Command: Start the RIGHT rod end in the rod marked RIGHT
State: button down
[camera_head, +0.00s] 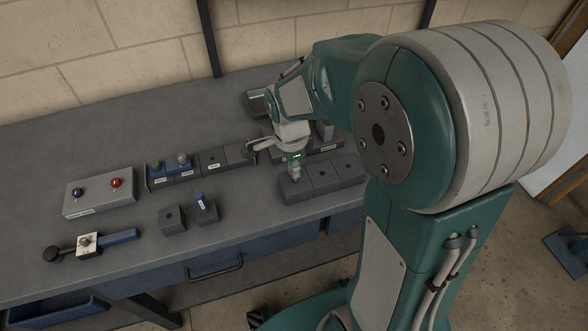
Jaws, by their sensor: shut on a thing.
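My gripper (294,171) is in the middle of the bench, pointing down over the left block (296,188) of a row of dark blocks. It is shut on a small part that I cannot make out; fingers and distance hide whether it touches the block. The middle block (321,178) and right block (348,167) each show a dark hole on top. A blue-topped piece with a white label (200,199) stands in a small dark block nearer the front edge. The labels are too small to read, so I cannot tell which rod is marked RIGHT.
A labelled rack (212,162) holds a green ball (156,166) and a grey ball (182,159). A grey box (98,194) carries dark and red balls. An empty holed block (172,220) and a blue-handled tool (118,237) lie in front. My arm hides the bench's right part.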

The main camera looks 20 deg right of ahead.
jog(key=shift+a+r, duration=0.1)
jog(key=shift+r, duration=1.55)
